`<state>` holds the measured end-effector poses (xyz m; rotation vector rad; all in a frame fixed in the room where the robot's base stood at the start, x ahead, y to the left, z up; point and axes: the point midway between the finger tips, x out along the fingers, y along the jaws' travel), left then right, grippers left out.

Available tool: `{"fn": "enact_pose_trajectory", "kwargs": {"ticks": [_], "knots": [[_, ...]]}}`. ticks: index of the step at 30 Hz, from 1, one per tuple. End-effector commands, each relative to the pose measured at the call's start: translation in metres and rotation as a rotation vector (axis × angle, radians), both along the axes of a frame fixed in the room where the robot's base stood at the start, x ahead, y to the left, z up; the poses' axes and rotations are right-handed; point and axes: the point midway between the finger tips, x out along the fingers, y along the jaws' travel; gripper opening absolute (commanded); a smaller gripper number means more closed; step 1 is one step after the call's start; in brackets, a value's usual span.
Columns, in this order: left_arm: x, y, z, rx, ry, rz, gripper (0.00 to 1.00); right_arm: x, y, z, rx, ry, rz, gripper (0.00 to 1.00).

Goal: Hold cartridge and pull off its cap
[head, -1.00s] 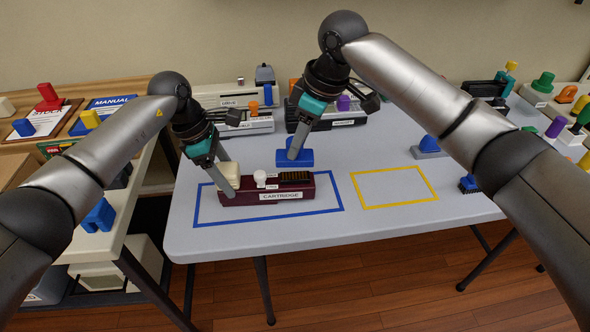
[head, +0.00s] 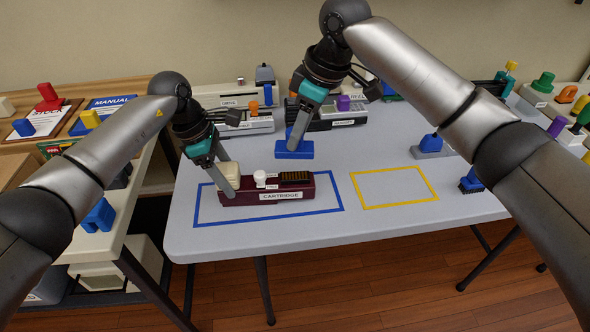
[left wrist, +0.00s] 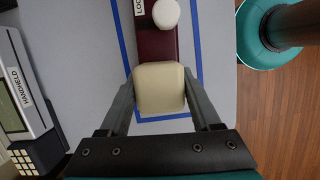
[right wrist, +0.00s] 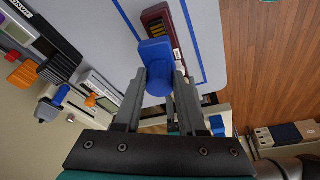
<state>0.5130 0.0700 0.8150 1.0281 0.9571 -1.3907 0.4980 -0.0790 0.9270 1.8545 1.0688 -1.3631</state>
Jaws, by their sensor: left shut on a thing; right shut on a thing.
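The dark red cartridge (head: 240,199) lies inside the blue taped rectangle (head: 335,209) on the grey table. A cream block (head: 230,172) is at its left end, a white knob (head: 260,177) near its middle, and bare gold contacts (head: 296,177) at its right end. My left gripper (head: 229,188) is shut on the cream block, which sits between its fingers in the left wrist view (left wrist: 158,90). My right gripper (head: 296,140) is shut on the blue cap (head: 293,154), apart from the cartridge and behind its contact end. The cap also shows in the right wrist view (right wrist: 155,50).
The yellow taped rectangle (head: 394,205) to the right is empty. Grey handheld units (head: 340,119) stand along the back of the table. A blue-handled brush (head: 471,181) and a grey block with a blue knob (head: 432,146) lie at the right.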

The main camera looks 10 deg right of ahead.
Motion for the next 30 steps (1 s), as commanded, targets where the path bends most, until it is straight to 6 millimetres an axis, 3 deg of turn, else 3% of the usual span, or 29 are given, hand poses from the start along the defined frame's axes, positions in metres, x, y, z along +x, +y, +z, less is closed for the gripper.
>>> {"fn": "enact_pose_trajectory", "kwargs": {"ticks": [1,10,19,30], "knots": [[-0.002,0.003,-0.006,0.011,0.010,0.004,0.68,0.000,0.000,0.000,0.000,0.000,0.000,0.00],[-0.001,0.001,-0.003,0.004,0.004,0.002,0.99,0.000,0.000,0.000,0.000,0.000,0.000,0.00],[0.000,0.001,0.002,0.001,0.001,0.001,0.99,0.000,0.000,0.000,0.000,0.000,0.000,0.00],[0.001,0.010,0.031,0.001,0.000,0.001,0.99,0.000,0.000,0.000,0.000,0.000,0.000,0.00]]}}
